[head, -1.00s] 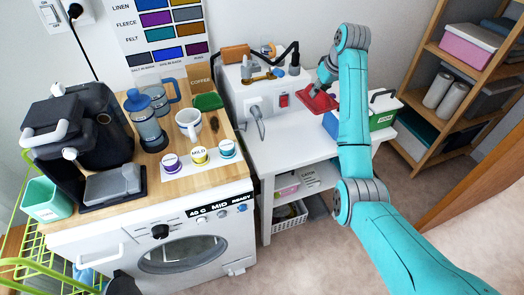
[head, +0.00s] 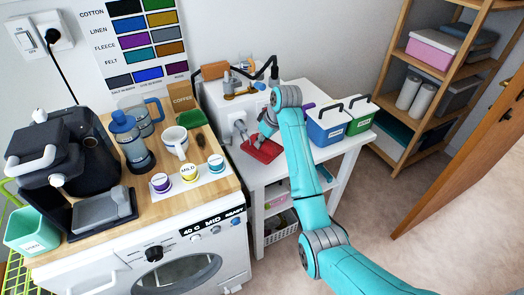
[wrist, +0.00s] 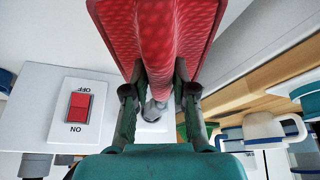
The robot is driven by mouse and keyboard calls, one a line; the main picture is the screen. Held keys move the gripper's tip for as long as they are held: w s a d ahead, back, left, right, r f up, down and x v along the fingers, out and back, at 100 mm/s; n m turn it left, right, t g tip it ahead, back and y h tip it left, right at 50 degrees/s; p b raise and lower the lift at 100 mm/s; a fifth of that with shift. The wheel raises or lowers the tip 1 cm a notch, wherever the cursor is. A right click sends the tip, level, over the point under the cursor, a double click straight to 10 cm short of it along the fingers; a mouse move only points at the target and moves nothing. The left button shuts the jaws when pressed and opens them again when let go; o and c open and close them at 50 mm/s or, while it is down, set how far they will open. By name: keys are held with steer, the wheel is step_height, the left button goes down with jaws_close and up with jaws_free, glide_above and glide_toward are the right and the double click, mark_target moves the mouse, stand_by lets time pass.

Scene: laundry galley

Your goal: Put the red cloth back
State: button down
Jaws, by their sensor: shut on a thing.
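The red cloth (head: 262,150) is in my gripper (head: 262,138), over the left part of the white table, in front of the white machine. In the wrist view the cloth (wrist: 196,22) hangs in a fold pinched between the two fingers of my gripper (wrist: 158,88). Its spread sides reach out beyond both fingers. I cannot tell whether its lower edge touches the tabletop. A blue crate (head: 326,128) and a green crate (head: 362,114), each with a dark handle, stand on the table to the right. Their insides are mostly hidden.
The washing machine's wooden top (head: 215,186) lies left of the table, with a white mug (head: 174,138), a green scoop (head: 191,118) and labelled pods on it. A red switch (wrist: 80,106) shows in the wrist view. A wooden shelf (head: 432,72) stands at the right.

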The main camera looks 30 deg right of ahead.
mark_target(263, 150)
steer(key=shift+f, duration=2.4)
steer(key=c, duration=0.9)
jaws_free()
steer(key=shift+f, duration=0.1)
steer(key=shift+c, duration=0.2)
steer(key=v, duration=1.2)
